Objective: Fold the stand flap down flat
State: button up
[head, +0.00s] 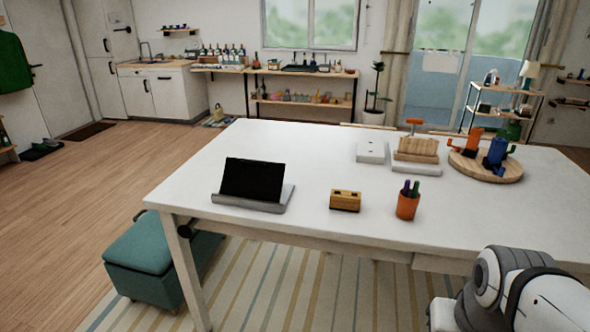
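A grey stand (247,205) lies on the white table, left of the middle and close to the front edge. A black panel (252,180) stands up from it, tilted back; it looks like the raised flap, though I cannot tell whether it is a flap or a screen. Its hinge and back are hidden. Part of my arm shows at the bottom right, well apart from the stand. My gripper is out of view.
On the white table (300,150) are a wooden block (345,201), an orange pen cup (407,206), a white box (371,153), a wooden rack (416,151) and a round board (487,170) with mugs. A teal stool (146,258) stands by the table's left leg.

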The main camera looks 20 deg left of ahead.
aim_at(261, 179)
jog(key=z, duration=0.1)
jog(key=k, duration=0.5)
jog(key=u, duration=0.7)
jog(key=i, duration=1.45)
jog(key=z, duration=0.4)
